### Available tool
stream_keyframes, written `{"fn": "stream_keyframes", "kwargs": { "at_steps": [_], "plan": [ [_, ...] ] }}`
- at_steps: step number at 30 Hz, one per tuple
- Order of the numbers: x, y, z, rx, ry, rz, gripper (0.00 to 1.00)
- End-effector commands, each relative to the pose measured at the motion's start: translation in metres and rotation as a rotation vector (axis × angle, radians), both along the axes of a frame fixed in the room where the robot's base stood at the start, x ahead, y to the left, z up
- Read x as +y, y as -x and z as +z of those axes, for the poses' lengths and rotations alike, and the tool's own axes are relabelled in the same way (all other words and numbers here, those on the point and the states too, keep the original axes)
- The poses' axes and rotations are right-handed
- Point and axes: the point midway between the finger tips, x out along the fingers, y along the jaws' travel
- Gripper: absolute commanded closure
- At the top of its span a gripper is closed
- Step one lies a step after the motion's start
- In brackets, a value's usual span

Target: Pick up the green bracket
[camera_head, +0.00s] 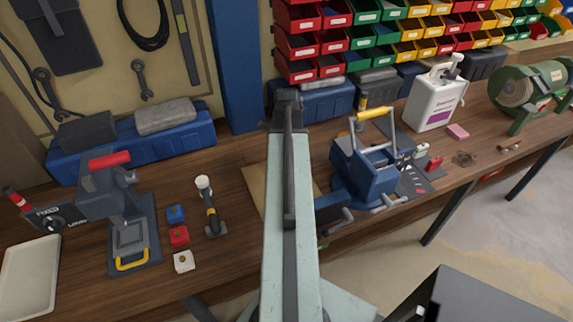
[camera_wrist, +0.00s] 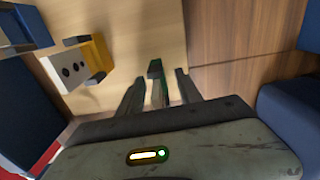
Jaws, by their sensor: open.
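The green bracket (camera_wrist: 155,70) is small and dark in the wrist view, seen over a light wooden board (camera_wrist: 135,30). Only part of it shows; its lower part is lost among the fingers and shadow. My gripper (camera_wrist: 160,77) is open, with one finger on each side of the bracket. A gap shows on both sides, and I cannot tell whether either finger touches it. In the head view my own arm covers the middle of the bench, and the bracket and fingertips cannot be made out there.
A yellow and white block with holes (camera_wrist: 75,68) lies left of the fingers. Blue objects stand at both edges of the wrist view.

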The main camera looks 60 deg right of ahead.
Motion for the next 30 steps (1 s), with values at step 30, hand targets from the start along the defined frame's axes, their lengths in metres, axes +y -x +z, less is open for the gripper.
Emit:
{"fn": "stream_keyframes", "kwargs": {
  "at_steps": [30],
  "plan": [
    [0.007,-0.001,0.039,0.0,0.0,0.008,1.0]
  ]
}}
